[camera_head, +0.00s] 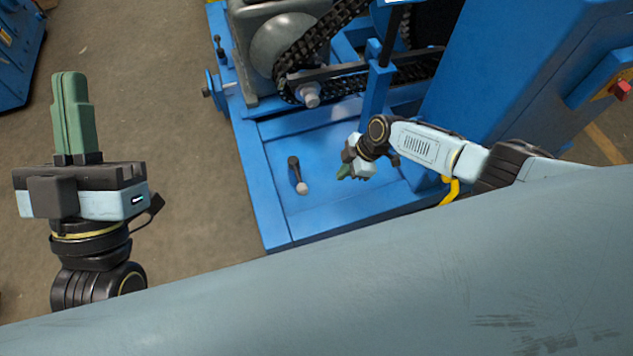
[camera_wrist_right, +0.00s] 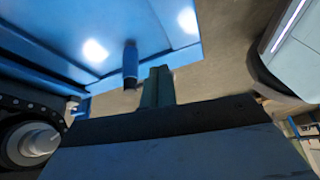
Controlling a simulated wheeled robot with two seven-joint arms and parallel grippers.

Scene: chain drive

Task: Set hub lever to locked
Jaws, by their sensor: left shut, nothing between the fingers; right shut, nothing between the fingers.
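A short black lever with a pale ball end (camera_head: 297,175) stands on the blue machine base (camera_head: 277,217) in the head view. I take it for the hub lever; no position marks are legible. My right gripper (camera_head: 344,172) is to the right of the lever, apart from it, over the base, with its green fingers shut and empty. Those fingers (camera_wrist_right: 158,86) also show in the right wrist view, near a blue peg-like part (camera_wrist_right: 130,64) that I cannot identify for sure. My left gripper (camera_head: 72,110) is far left above the floor, pointing up, shut and empty.
A black chain (camera_head: 310,40) runs round a sprocket with a metal shaft end (camera_head: 310,97) behind the lever. A blue upright post (camera_head: 377,88) and a large blue housing (camera_head: 510,80) stand at the right. The brown floor (camera_head: 180,190) left of the base is clear.

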